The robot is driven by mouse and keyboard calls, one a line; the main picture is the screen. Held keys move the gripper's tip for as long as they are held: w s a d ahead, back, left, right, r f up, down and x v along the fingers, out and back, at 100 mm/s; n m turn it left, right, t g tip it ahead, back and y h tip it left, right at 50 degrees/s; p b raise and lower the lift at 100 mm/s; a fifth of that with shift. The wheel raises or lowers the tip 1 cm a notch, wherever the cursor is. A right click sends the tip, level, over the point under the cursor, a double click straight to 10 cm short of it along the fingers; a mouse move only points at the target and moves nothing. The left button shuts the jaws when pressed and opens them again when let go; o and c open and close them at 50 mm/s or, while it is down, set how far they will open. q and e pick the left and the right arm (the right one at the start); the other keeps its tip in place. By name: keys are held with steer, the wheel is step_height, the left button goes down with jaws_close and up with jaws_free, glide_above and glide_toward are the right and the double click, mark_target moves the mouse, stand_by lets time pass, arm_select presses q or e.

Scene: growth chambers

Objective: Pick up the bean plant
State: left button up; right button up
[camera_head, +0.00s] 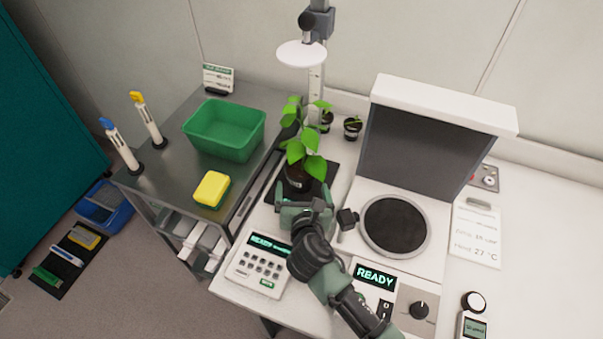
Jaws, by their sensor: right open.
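The bean plant (305,154) has bright green leaves and stands upright in a dark pot on a black pad (325,173), below a white disc on a stand. My right gripper (304,192) reaches in from the lower right and is open. Its two fingers point at the pot, one on each side of its near part. I cannot tell whether they touch the pot. The lower part of the pot is hidden behind the gripper. My left gripper is not in view.
A chamber (425,130) with its lid raised stands to the right, with a round dark plate (395,226). A keypad device (262,265) is in front. Two small potted plants (352,128) stand behind. A steel cart at left holds a green bin (225,130) and yellow sponge (211,189).

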mark_target(302, 186)
steer(key=x, duration=0.5)
steer(key=shift+s, duration=0.1)
steer(key=shift+r, duration=0.1)
steer(key=c, duration=1.9)
